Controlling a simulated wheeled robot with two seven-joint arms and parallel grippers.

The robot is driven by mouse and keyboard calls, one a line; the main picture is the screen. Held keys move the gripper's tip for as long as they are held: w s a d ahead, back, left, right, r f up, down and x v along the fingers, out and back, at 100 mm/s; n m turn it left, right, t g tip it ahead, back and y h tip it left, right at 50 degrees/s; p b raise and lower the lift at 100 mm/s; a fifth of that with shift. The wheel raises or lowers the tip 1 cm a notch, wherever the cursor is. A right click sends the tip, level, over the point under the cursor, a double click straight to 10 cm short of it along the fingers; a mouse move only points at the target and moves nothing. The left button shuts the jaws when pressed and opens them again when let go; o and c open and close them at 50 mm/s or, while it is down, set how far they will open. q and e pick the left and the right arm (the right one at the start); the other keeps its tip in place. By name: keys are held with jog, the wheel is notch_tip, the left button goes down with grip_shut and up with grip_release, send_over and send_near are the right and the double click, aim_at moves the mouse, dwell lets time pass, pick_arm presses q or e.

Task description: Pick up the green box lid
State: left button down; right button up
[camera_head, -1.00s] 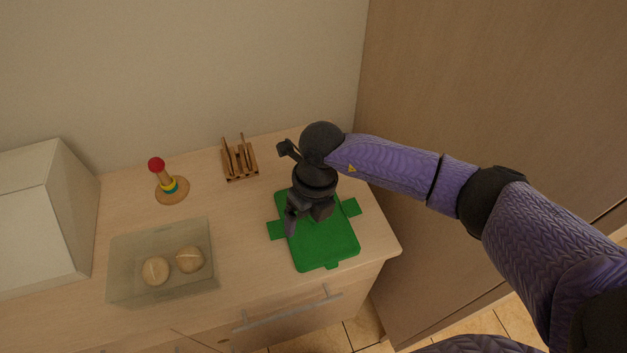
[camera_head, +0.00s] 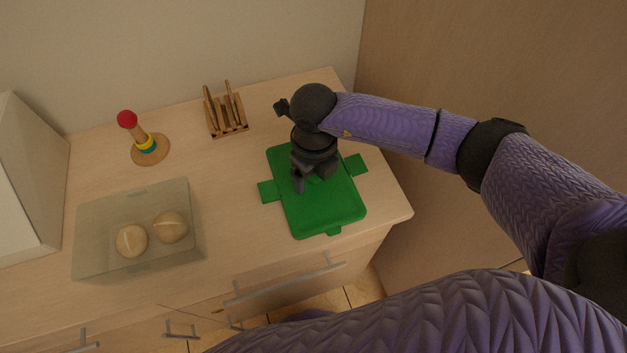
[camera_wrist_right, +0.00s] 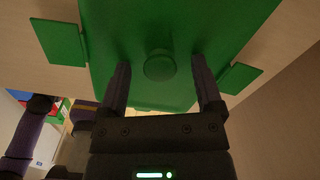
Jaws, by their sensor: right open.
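The green box lid (camera_head: 325,208) lies flat on the wooden counter, with tabs sticking out at its sides. In the right wrist view the lid (camera_wrist_right: 120,25) fills the top middle, with a round green knob (camera_wrist_right: 160,66) on it. My right gripper (camera_head: 312,182) is over the lid and hides part of it in the head view. In the wrist view its two fingers (camera_wrist_right: 160,85) are apart, one on each side of the knob, with gaps to it. Whether the fingertips touch the lid cannot be told. My left gripper is not in view.
A translucent box (camera_head: 90,235) holding two round buns (camera_head: 170,227) stands at the left of the counter (camera_head: 235,200). A ring stacker (camera_head: 148,148) and a wooden rack (camera_head: 226,115) stand behind. A white box-like object (camera_head: 25,190) is at the far left. A tall wooden panel (camera_head: 450,60) rises at right.

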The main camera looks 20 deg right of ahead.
grip_shut()
